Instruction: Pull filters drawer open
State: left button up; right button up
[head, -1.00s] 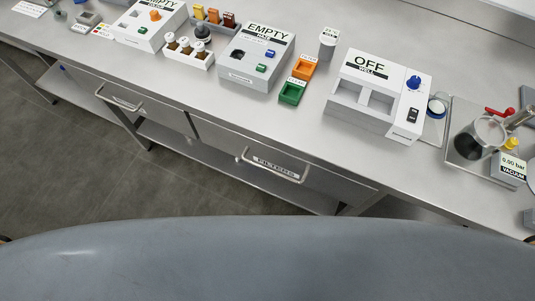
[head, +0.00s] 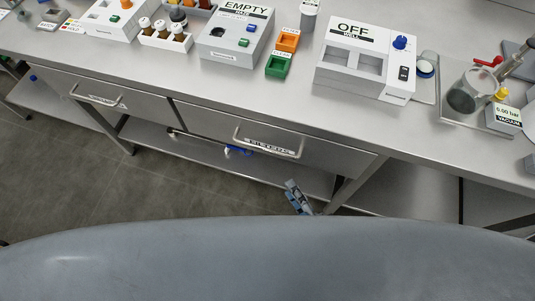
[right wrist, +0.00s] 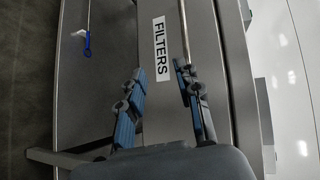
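The filters drawer (head: 215,122) is in the bench front, in the middle of the head view, and looks closed. Its metal bar handle (head: 268,148) runs along the front over the FILTERS label, which reads clearly in the right wrist view (right wrist: 162,48). My right gripper (head: 292,186) is below and in front of the handle in the head view. In the right wrist view its two fingers (right wrist: 160,76) are spread with nothing between them. They point at the drawer front, and the handle (right wrist: 185,32) lines up with the right-hand finger; contact cannot be told. My left gripper is not in view.
A second drawer (head: 140,99) with its own handle is to the left. The benchtop (head: 240,96) above carries the OFF box (head: 366,60), the EMPTY box (head: 236,38) and a vacuum vessel (head: 465,95). A lower shelf (head: 200,148) and a table leg (head: 345,190) are below.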

aim_at(266, 148)
jog(key=shift+m+t, duration=0.4)
jog(key=shift+m, duration=0.3)
jog(key=w+a, duration=0.2)
jog(key=w, duration=0.2)
jog(key=w+a+r, duration=0.1)
jog(key=w+a, duration=0.1)
jog(key=w, duration=0.2)
jog(key=w+a, duration=0.3)
jog(key=w, duration=0.1)
jog(key=shift+r+p, duration=0.35)
jog(key=shift+p, duration=0.05)
jog(key=shift+d, duration=0.1)
grip_shut()
